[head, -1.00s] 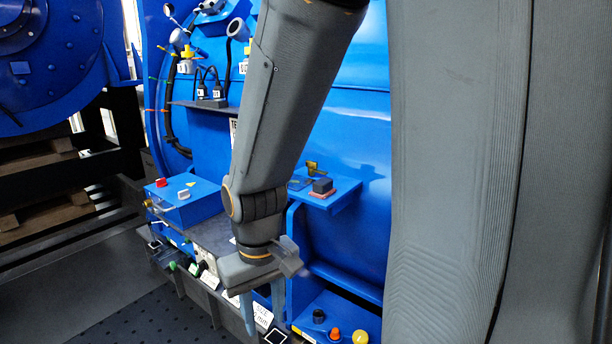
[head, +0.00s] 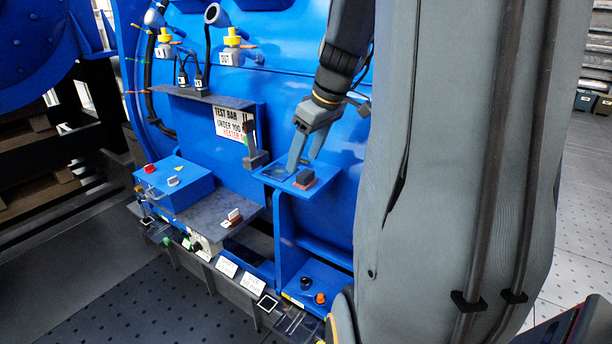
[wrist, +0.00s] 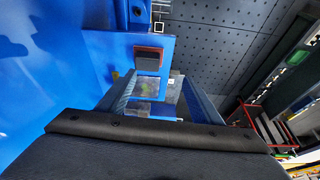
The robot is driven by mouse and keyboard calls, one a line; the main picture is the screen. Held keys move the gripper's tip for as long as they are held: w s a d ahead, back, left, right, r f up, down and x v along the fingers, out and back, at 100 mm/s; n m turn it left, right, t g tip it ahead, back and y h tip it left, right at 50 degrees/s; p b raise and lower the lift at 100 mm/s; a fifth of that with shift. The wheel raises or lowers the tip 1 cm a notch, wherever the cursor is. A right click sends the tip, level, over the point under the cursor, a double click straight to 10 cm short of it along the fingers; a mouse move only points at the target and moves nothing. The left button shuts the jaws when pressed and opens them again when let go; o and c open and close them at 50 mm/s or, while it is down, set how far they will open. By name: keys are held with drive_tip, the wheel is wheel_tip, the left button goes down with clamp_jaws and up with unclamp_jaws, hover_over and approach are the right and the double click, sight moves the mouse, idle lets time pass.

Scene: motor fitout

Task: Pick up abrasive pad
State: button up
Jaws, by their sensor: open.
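A small dark grey block with a reddish layer along its base, which looks like the abrasive pad (head: 305,178), lies on a small blue shelf (head: 284,184). In the wrist view the pad (wrist: 149,60) sits near the shelf's far end, beyond my fingertips. My gripper (head: 304,165) is open, its fingers pointing down over the shelf close behind the pad. In the wrist view the gripper (wrist: 157,80) has nothing between its fingers that I can see it holding. Whether a finger touches the shelf or the pad cannot be told.
A flat clear or grey plate (wrist: 147,86) lies on the shelf between the fingers in the wrist view. The blue machine wall rises behind the shelf. A test bar sign (head: 230,122) and an upright post (head: 250,145) stand to the left. A blue switch box (head: 174,187) is further left.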

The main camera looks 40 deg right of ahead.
sight(306, 173)
drive_tip(key=d, duration=0.2)
drive_tip(key=shift+w+d+f+n+p, duration=0.25)
drive_tip(key=shift+w+d+n+p, duration=0.05)
drive_tip(key=shift+w+d+p, duration=0.1)
drive_tip(key=p+x, duration=0.1)
drive_tip(key=x, duration=0.1)
drive_tip(key=s+p+x, duration=0.1)
drive_tip(key=x, duration=0.1)
drive_tip(key=shift+w+f, duration=0.15)
drive_tip(key=shift+f, duration=0.3)
drive_tip(key=shift+w+a+f, duration=0.1)
drive_tip(key=shift+w+f, duration=0.1)
drive_tip(key=shift+f, duration=0.2)
drive_tip(key=c, duration=1.4)
drive_tip(key=shift+o, duration=0.3)
wheel_tip(306, 173, up, 10)
drive_tip(key=b, duration=0.2)
